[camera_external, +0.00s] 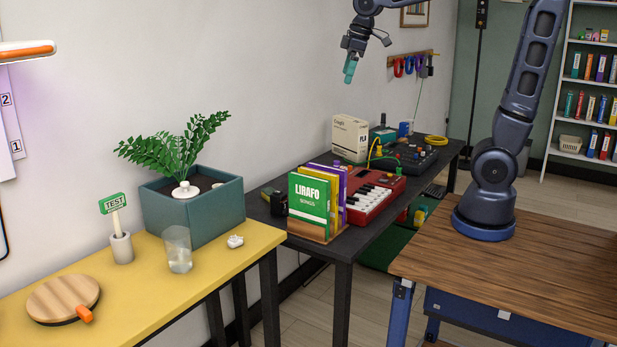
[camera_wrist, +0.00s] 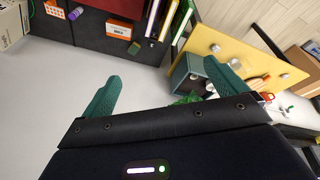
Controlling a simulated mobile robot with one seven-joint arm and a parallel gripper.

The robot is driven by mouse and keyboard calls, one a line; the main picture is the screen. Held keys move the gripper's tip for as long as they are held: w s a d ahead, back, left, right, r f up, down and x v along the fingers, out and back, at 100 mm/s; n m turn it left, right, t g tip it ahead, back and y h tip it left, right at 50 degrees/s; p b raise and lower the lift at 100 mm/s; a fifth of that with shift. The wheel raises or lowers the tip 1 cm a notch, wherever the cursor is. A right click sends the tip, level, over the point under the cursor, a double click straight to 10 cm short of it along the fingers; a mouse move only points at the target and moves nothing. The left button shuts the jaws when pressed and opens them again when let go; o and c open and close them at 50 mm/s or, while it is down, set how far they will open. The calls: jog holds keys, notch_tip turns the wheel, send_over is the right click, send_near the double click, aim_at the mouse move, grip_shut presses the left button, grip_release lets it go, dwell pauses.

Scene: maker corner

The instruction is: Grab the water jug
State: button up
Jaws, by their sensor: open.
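A clear vessel with water low in it (camera_external: 177,252), the only thing in view like a water jug, stands upright near the front edge of the yellow table (camera_external: 150,315), just in front of the planter. I cannot pick it out surely in the wrist view. My gripper (camera_external: 349,72) is high above the dark table, far to the right of the vessel and apart from everything. In the wrist view its two teal fingers (camera_wrist: 163,72) are spread with nothing between them.
A teal planter (camera_external: 213,217) stands behind the vessel. A small cup with a TEST sign (camera_external: 121,248) is to its left, a crumpled white piece (camera_external: 235,241) to its right. A round wooden board (camera_external: 62,297) lies front left. Upright books (camera_external: 309,204) and a red keyboard (camera_external: 372,200) crowd the dark table.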

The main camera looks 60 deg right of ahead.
jog(key=w+a+f+n+g, duration=0.1)
jog(key=w+a+f+n, duration=0.25)
jog(key=w+a, duration=0.95)
jog(key=n+g, duration=0.2)
jog(key=n, duration=0.9)
send_over(172, 232)
jog(key=s+a, duration=0.3)
notch_tip(172, 232, down, 29)
jog(key=shift+h, duration=0.3)
jog(key=f, duration=0.5)
jog(key=shift+s+d, duration=0.2)
jog(key=shift+d, duration=0.15)
jog(key=shift+s+d+f, duration=0.1)
jog(key=shift+f, duration=1.25)
jog(key=shift+s+d+f, duration=0.1)
jog(key=shift+f, duration=1.25)
jog(key=c, duration=1.2)
jog(key=shift+r, duration=0.25)
jog(key=shift+c, duration=0.2)
notch_tip(172, 232, up, 20)
jog(key=shift+f, duration=0.25)
